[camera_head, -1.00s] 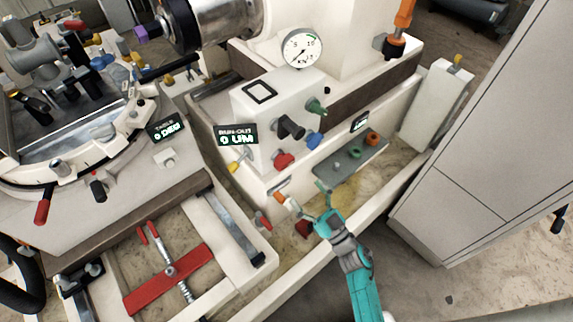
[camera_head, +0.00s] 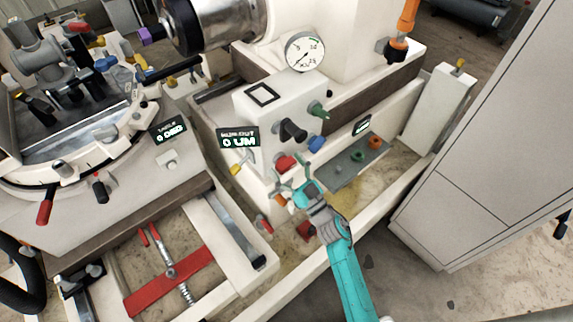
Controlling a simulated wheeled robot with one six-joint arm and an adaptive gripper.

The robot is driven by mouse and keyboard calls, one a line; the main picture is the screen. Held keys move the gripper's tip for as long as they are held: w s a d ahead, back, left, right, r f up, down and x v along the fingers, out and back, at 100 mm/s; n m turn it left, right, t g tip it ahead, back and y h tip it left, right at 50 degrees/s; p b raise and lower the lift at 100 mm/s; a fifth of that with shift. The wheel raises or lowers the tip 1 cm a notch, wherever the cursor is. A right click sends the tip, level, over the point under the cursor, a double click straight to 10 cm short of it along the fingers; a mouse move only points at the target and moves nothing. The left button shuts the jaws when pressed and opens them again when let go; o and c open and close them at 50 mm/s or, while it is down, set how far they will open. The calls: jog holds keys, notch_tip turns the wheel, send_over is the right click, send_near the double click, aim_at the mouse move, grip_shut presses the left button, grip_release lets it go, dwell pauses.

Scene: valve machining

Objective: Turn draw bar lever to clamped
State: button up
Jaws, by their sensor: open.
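My gripper (camera_head: 287,175) is teal and open, at the front face of the white control housing (camera_head: 262,118). Its fingers point up and left, just below a red-knobbed lever (camera_head: 286,162). I cannot tell whether they touch it. An orange-handled lever (camera_head: 279,201) lies beside the left finger and is partly hidden by the gripper. The housing also carries a black handle (camera_head: 292,131), a green handle (camera_head: 318,109), a blue knob (camera_head: 316,143) and a yellow-tipped lever (camera_head: 238,168). No readable label shows which one is the draw bar lever.
A run-out display (camera_head: 238,138) reads 0 UM, and a dial gauge (camera_head: 305,51) sits above the housing. A grey tray (camera_head: 345,168) with small coloured parts lies right of my gripper. A red block (camera_head: 307,231) sits below. A tall grey cabinet (camera_head: 490,150) stands at right.

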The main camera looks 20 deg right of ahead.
jog(key=c, duration=1.2)
jog(key=shift+o, duration=0.2)
jog(key=shift+n+y, duration=0.3)
jog(key=shift+n, duration=0.3)
jog(key=n+y, duration=0.1)
jog(key=n, duration=0.1)
jog(key=n+g+y, duration=0.1)
jog(key=n, duration=0.2)
jog(key=shift+g, duration=0.3)
jog(key=n+g+y, duration=0.1)
jog(key=n, duration=0.2)
jog(key=n+g+y, duration=0.1)
jog(key=n, duration=0.2)
jog(key=shift+n, duration=0.3)
jog(key=n+g, duration=0.1)
jog(key=n, duration=0.1)
jog(key=n+g, duration=0.1)
jog(key=n, duration=0.2)
jog(key=shift+g+y, duration=0.3)
jog(key=shift+y, duration=0.1)
jog(key=n+g, duration=0.1)
jog(key=n, duration=0.3)
jog(key=shift+n+g+h, duration=0.3)
jog(key=shift+n, duration=0.2)
